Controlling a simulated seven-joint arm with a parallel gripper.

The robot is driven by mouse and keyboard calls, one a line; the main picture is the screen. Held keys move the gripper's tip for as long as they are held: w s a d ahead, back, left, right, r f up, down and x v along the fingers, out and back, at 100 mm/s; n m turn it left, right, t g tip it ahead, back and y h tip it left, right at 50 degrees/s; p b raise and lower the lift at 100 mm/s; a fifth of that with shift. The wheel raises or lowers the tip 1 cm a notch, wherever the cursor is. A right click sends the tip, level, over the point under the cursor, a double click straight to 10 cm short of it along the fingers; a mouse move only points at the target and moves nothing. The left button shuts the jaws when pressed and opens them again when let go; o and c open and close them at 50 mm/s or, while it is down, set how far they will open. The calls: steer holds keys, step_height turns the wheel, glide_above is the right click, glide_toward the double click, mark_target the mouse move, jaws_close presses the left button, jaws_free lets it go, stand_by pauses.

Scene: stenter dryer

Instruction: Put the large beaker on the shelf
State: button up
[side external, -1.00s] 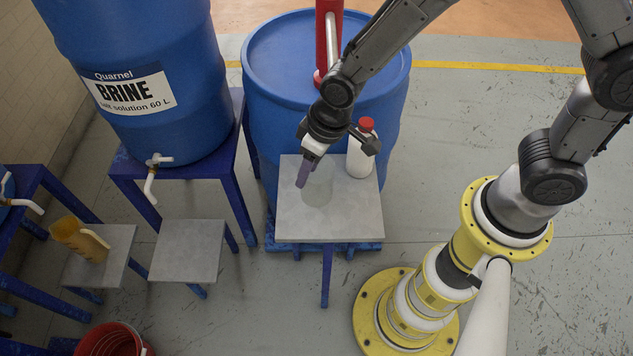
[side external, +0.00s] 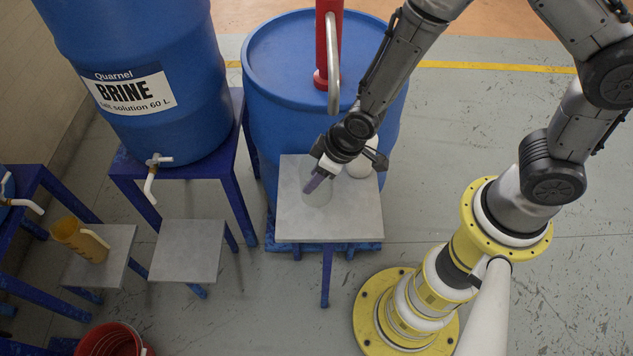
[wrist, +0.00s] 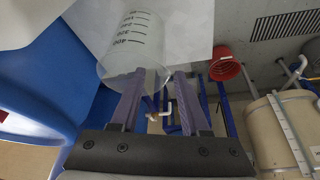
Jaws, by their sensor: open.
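My gripper (side external: 318,181) is at the beaker's upper part, tilted down. In the wrist view the gripper (wrist: 158,84) is open, with its purple fingers apart. The left finger overlaps the beaker's rim and the right one is just right of it. I cannot tell whether either touches the glass. A grey shelf (side external: 187,250) stands below the brine barrel's tap.
A red pump (side external: 328,50) with a grey spout rises over the blue drum (side external: 260,90). The brine barrel (side external: 140,75) is left. A yellow jug (side external: 80,240) and red bucket (side external: 112,340) are further left.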

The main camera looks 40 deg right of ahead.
steer(key=shift+x, duration=1.5)
steer(key=shift+c, duration=0.2)
steer(key=shift+r, duration=0.1)
jaws_close()
